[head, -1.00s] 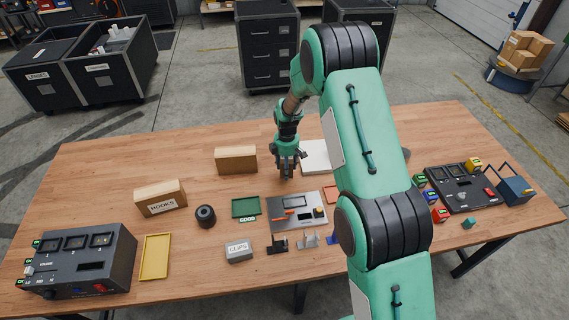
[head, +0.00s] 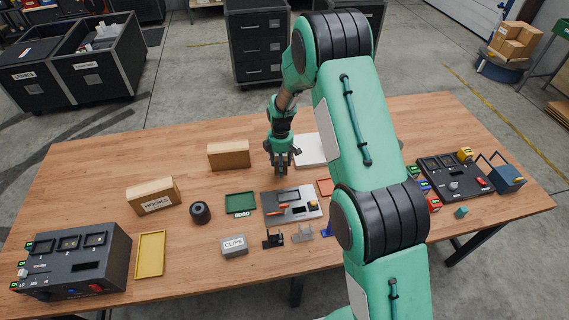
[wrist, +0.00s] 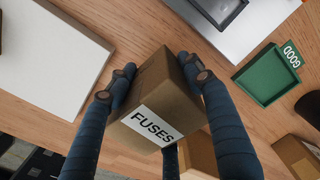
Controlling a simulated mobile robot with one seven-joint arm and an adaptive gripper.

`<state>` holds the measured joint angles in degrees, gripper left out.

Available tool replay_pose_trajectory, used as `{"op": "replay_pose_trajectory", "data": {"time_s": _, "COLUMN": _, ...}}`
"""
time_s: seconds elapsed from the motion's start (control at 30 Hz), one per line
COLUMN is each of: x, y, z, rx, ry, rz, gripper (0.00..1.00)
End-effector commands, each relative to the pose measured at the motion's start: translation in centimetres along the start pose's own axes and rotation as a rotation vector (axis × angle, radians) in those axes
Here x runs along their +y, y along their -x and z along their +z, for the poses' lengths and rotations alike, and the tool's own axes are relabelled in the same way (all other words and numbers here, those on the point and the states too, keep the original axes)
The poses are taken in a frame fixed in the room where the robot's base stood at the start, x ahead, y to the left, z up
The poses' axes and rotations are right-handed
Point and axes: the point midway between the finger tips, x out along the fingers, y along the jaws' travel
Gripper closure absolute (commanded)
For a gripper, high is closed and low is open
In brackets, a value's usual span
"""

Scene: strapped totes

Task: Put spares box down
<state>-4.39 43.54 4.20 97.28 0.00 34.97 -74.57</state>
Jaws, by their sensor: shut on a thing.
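My gripper (wrist: 155,85) is shut on a small brown cardboard box (wrist: 168,85) labelled FUSES. The wrist view shows its fingers on both sides of the box, with wood tabletop beyond. In the head view my gripper (head: 281,167) is over the far middle of the table, between an unlabelled-looking brown box (head: 228,155) and a white panel (head: 310,150). The held box is hard to make out there. I cannot tell whether it touches the table. No label reading SPARES is legible in either view.
A HOOKS box (head: 154,196), black roll (head: 200,212), green GOOD tray (head: 240,204), grey plate fixture (head: 291,206) and CLIPS box (head: 234,245) stand nearby. A yellow tray (head: 150,255) lies left. The far left tabletop is clear.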

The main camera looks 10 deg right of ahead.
Motion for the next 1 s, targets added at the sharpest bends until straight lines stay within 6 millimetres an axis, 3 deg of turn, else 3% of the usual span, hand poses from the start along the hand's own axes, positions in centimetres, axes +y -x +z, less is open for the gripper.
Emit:
{"op": "replay_pose_trajectory", "data": {"time_s": 0.27, "x": 0.4, "y": 0.8, "z": 3.0, "rx": 0.0, "ry": -0.043, "rz": 0.001, "gripper": 0.8}}
{"op": "replay_pose_trajectory", "data": {"time_s": 0.7, "x": 0.7, "y": 3.0, "z": 12.7, "rx": 0.0, "ry": -0.181, "rz": 0.001, "gripper": 0.8}}
{"op": "replay_pose_trajectory", "data": {"time_s": 1.0, "x": 0.6, "y": 3.3, "z": 14.1, "rx": 0.0, "ry": -0.2, "rz": 0.0, "gripper": 0.8}}
